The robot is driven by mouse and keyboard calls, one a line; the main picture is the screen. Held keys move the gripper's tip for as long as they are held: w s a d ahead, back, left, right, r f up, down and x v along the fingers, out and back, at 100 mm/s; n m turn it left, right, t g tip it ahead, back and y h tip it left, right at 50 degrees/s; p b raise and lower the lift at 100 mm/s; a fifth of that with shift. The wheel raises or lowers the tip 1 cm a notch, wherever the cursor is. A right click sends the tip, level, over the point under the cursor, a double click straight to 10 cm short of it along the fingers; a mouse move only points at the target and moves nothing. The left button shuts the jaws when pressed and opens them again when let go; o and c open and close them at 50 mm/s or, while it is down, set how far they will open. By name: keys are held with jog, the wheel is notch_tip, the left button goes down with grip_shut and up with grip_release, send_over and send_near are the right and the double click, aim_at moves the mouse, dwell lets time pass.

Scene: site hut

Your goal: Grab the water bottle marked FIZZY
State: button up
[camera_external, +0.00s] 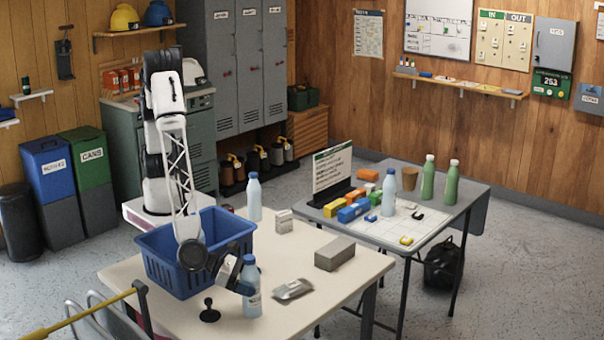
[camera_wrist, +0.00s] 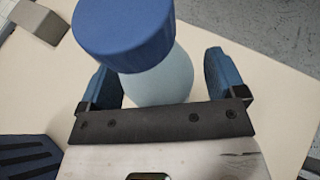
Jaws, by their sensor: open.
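A pale bottle with a blue cap (camera_external: 252,292) stands upright at the front of the near table; its label is too small to read. My gripper (camera_external: 243,284) is right beside it at the left, low over the table. In the wrist view the bottle (camera_wrist: 158,84) is between the two blue fingers of my gripper (camera_wrist: 165,82), with gaps at the sides. The jaws are open. Similar blue-capped bottles stand at the back of the near table (camera_external: 254,198) and on the far table (camera_external: 388,193). I cannot read FIZZY on any bottle.
A blue crate (camera_external: 168,273) stands left of my gripper. A grey block (camera_external: 335,253), a metallic item (camera_external: 293,289), a small box (camera_external: 284,221) and a black stand (camera_external: 210,312) are on the near table. Two green bottles (camera_external: 428,179) (camera_external: 452,184) stand on the far table.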

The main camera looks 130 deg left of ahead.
jog(key=shift+c, duration=0.4)
jog(key=c, duration=1.2)
